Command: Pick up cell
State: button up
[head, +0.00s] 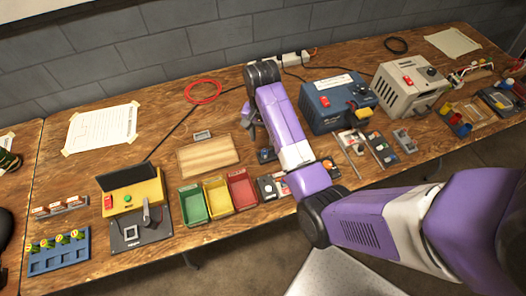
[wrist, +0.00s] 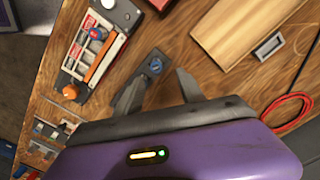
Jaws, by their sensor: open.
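My gripper (wrist: 160,88) is open. Its two grey fingers point at the tabletop in the wrist view, with nothing held between them. In the head view my gripper (head: 250,122) hangs above the table, partly hidden by my purple arm.
A wooden board (head: 208,156) and green (head: 193,204), yellow (head: 217,197) and red (head: 242,189) bins lie to the left. A blue charger box (head: 330,102) stands right of my gripper. A blue rack (head: 58,256) holds several green-topped pieces at far left.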

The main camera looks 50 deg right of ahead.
aim_at(265, 151)
jog(key=shift+s+d+f+p, duration=0.1)
jog(key=shift+f+p, duration=0.1)
jog(key=shift+f, duration=1.1)
jog(key=shift+s+f+p, duration=0.15)
jog(key=shift+f+p, duration=0.1)
jog(key=shift+f, duration=1)
jog(key=shift+s+d+f+p, duration=0.1)
jog(key=shift+f+p, duration=0.1)
jog(key=shift+f, duration=1.1)
grip_shut()
